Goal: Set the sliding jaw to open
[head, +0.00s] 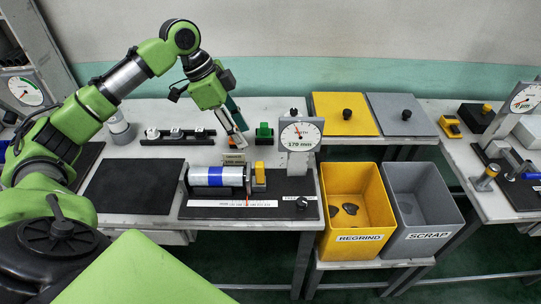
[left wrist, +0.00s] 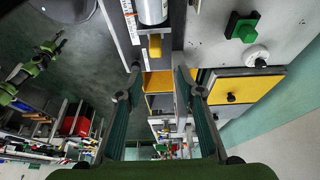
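The sliding jaw, with its upright yellow block (head: 259,177), stands at the right end of a silver roll with a blue band (head: 216,177) on the black fixture base (head: 270,211). The jaw appears against or very close to the roll's end. In the left wrist view the yellow block (left wrist: 155,45) shows beyond the fingertips, below the roll (left wrist: 152,10). My left gripper (head: 238,135) hangs above and behind the fixture, pointing down. Its two fingers (left wrist: 158,75) are apart with nothing between them. My right gripper is not in view.
A dial gauge reading 170 mm (head: 300,134) stands right of the jaw, with a green button block (head: 264,133) behind. A black knob (head: 302,202) sits on the base's front right. A yellow REGRIND bin (head: 359,237) and grey SCRAP bin (head: 431,236) stand to the right.

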